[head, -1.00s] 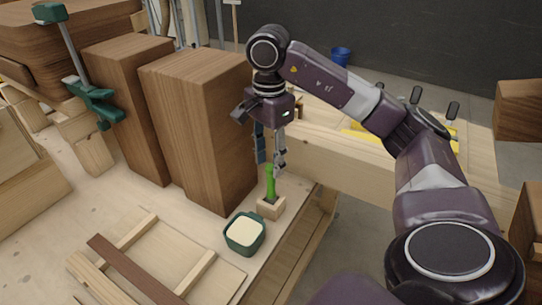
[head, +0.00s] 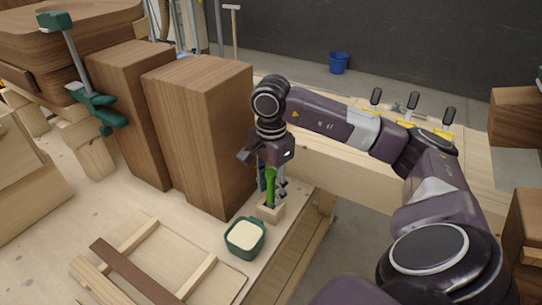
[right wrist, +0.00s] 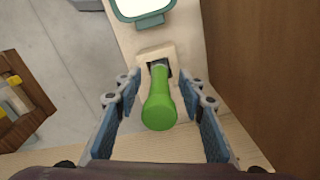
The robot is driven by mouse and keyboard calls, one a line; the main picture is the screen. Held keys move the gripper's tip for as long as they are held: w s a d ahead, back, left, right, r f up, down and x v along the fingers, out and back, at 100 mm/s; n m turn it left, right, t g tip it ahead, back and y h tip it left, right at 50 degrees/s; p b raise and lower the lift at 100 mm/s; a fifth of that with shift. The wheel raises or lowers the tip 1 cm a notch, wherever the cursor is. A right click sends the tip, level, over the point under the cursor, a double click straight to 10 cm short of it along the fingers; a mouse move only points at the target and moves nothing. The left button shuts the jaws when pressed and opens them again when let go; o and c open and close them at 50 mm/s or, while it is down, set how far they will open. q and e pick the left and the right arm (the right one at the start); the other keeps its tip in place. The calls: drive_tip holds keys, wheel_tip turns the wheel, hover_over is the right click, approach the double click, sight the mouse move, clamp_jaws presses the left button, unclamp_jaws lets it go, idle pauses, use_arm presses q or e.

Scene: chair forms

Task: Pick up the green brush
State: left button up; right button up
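The green brush (head: 270,185) stands upright in a small wooden holder (head: 270,213) near the workbench edge. In the right wrist view the brush handle (right wrist: 159,104) points up toward the camera, and its lower end is hidden in the holder (right wrist: 157,57). My right gripper (head: 272,192) is lowered around the handle. In the right wrist view the fingers of my right gripper (right wrist: 160,98) are open, one on each side of the handle, with gaps between. My left gripper is not in view.
A green tub with cream contents (head: 244,238) stands just in front of the holder. Tall wooden blocks (head: 205,130) rise close to the left of my gripper. A slatted wooden frame (head: 135,270) lies at the front left. The bench edge drops off at right.

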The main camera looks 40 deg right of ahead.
sight(271, 171)
drive_tip(key=shift+c, duration=0.3)
clamp_jaws()
drive_tip(key=shift+r, duration=0.1)
drive_tip(key=shift+r, duration=0.5)
wheel_tip(271, 171, up, 8)
drive_tip(key=shift+f, duration=0.1)
wheel_tip(271, 171, up, 11)
drive_tip(key=p, duration=0.4)
drive_tip(key=shift+p, duration=0.4)
